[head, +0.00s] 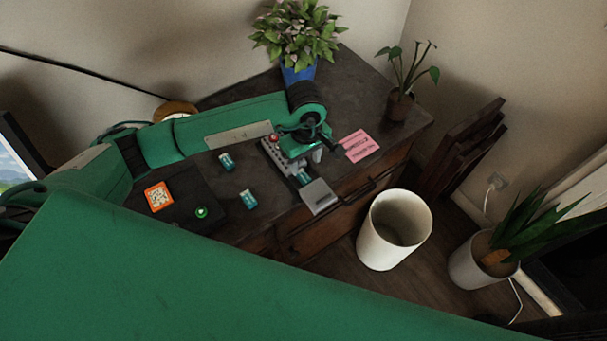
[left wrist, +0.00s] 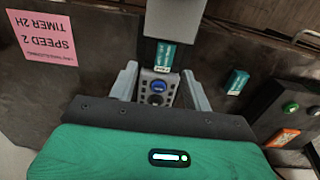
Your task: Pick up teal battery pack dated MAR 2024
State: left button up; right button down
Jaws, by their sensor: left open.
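Several small teal battery packs are in view; their date labels are too small to read. Two lie on the dark desk in the head view, one at the upper left (head: 226,161) and one lower (head: 248,199). A third teal pack (head: 303,179) sits at the grey device (head: 318,196), and in the left wrist view this pack (left wrist: 165,56) shows beyond my fingers, below a grey block (left wrist: 176,18). My left gripper (left wrist: 160,84) is open above the device's button panel, with nothing clearly held. Another pack (left wrist: 237,82) lies right of my fingers. My right gripper is out of view.
A pink note (head: 360,146) lies right of my gripper. A black box with an orange label (head: 158,197) and green button (head: 202,212) stands left. Potted plants (head: 298,72) (head: 398,106) stand at the back. A white bin (head: 376,249) stands beside the desk.

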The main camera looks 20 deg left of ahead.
aim_at(303, 176)
pick_arm(q)
jog(key=shift+s+f, duration=0.15)
jog(key=shift+f, duration=0.15)
jog(key=f, duration=0.1)
jog(key=f+p, duration=0.1)
jog(key=f, duration=0.1)
jog(key=shift+s+a+f+p, duration=0.1)
jog(key=shift+a+f+p, duration=0.05)
jog(key=shift+a+p, duration=0.15)
jog(key=shift+d+f, duration=0.1)
jog(key=shift+f, duration=0.55)
jog(key=shift+c, duration=1)
jog(key=c, duration=0.9)
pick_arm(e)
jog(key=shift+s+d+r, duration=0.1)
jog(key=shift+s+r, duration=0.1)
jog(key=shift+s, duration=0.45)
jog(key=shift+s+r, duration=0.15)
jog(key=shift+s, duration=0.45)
pick_arm(q)
jog(key=shift+o, duration=0.2)
jog(key=shift+r, duration=0.1)
